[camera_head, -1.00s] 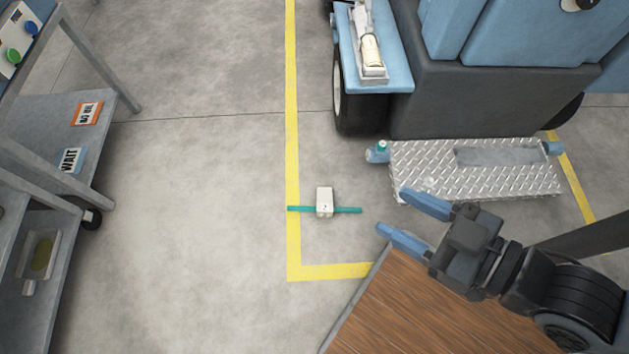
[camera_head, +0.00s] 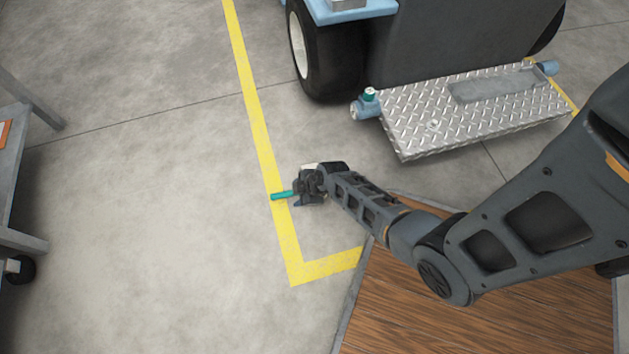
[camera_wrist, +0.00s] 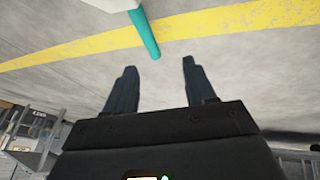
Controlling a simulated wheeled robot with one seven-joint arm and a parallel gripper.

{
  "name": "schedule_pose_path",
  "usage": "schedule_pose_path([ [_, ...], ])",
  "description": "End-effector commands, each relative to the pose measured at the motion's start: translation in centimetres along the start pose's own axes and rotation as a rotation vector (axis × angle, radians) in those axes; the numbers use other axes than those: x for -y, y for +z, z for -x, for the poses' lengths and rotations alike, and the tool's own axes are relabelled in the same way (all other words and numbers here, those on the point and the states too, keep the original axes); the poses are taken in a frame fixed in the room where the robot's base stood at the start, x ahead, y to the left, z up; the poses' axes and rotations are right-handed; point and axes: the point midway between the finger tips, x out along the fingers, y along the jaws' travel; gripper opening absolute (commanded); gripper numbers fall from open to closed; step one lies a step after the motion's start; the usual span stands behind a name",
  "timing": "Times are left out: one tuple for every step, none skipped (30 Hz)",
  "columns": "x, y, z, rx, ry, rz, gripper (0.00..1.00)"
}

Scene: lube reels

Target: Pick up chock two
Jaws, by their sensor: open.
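In the wrist view the teal bar (camera_wrist: 145,35) and part of the white block (camera_wrist: 113,4) show at the top edge, beyond my fingertips. My gripper (camera_wrist: 158,66) is open, with nothing between its fingers. I cannot read a number on the chock.
A blue vehicle's black wheel (camera_head: 329,50) and a metal tread-plate step (camera_head: 470,105) stand beyond my arm. A brown wood-like surface (camera_head: 480,310) lies under my arm. A grey cart (camera_head: 12,170) stands at far left. The floor between is clear.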

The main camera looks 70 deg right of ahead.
Motion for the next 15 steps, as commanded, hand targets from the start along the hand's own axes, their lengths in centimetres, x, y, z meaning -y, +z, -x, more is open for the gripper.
schedule_pose_path([
  [-1.2, 1.0, -2.4, 0.004, -0.019, 0.014, 0.55],
  [-1.7, 1.3, -3.1, 0.004, -0.032, 0.025, 0.55],
  [-2.2, 1.7, -3.7, 0.004, -0.047, 0.037, 0.55],
  [-2.7, 1.9, -4.1, 0.003, -0.057, 0.046, 0.55],
  [-2.9, 2.1, -4.5, 0.003, -0.066, 0.053, 0.55],
  [-3.4, 2.3, -4.8, 0.002, -0.074, 0.062, 0.55],
  [-3.5, 2.4, -5.0, 0.001, -0.081, 0.066, 0.55],
  [-3.7, 2.5, -5.1, 0.000, -0.085, 0.070, 0.55],
  [-3.8, 2.6, -5.3, -0.001, -0.089, 0.075, 0.55],
  [-3.8, 2.6, -5.6, -0.001, -0.092, 0.076, 0.55],
  [-3.8, 2.7, -5.8, -0.001, -0.094, 0.077, 0.55],
  [-3.8, 2.7, -6.2, -0.002, -0.094, 0.079, 0.55],
  [-3.8, 2.7, -6.5, -0.002, -0.094, 0.079, 0.55],
  [-3.8, 2.7, -6.9, -0.002, -0.094, 0.080, 0.55],
  [-3.7, 2.7, -7.3, -0.002, -0.094, 0.080, 0.55],
])
